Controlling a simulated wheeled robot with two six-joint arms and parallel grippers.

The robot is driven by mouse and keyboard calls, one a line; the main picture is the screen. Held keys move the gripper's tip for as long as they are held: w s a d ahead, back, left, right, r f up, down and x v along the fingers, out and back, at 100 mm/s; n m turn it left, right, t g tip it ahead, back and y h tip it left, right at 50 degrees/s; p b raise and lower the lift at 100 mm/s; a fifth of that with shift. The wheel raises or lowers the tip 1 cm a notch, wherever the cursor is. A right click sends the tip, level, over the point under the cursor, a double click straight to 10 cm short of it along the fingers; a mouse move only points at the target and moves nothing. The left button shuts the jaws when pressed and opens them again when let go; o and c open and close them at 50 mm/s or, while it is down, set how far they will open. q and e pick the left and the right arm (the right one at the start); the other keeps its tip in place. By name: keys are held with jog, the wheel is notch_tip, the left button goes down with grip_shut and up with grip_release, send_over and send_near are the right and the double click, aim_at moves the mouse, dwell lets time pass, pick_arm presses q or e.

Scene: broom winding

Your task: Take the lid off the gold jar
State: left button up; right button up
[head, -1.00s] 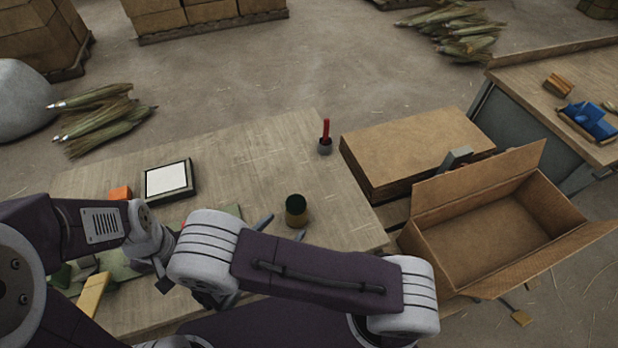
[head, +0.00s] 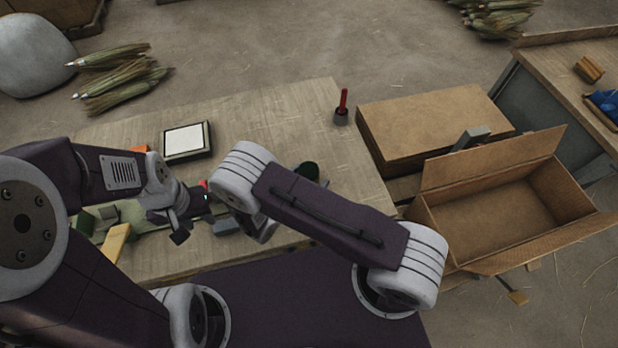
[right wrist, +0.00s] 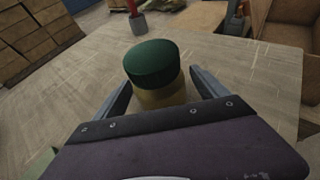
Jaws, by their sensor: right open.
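The gold jar (right wrist: 166,96) stands upright on the table with its dark green lid (right wrist: 152,62) on, in the right wrist view. In the head view, the lid (head: 308,170) shows past my right arm, which hides most of the jar. My right gripper (right wrist: 160,84) is open, its fingers on either side of the jar below the lid; I cannot tell whether they touch it. My left gripper (head: 192,226) is low over the table's left part, well left of the jar. Its jaws are too unclear to judge.
A red-handled tool in a grey holder (head: 341,108) stands at the table's far right edge. A white-topped framed tablet (head: 187,141) and a yellow block (head: 117,242) lie left. An open carton (head: 500,225) is right of the table. Bare wood (head: 260,112) lies behind the jar.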

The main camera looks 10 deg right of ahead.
jog(key=shift+s+a, duration=0.1)
jog(key=c, duration=1.8)
jog(key=shift+r, duration=0.15)
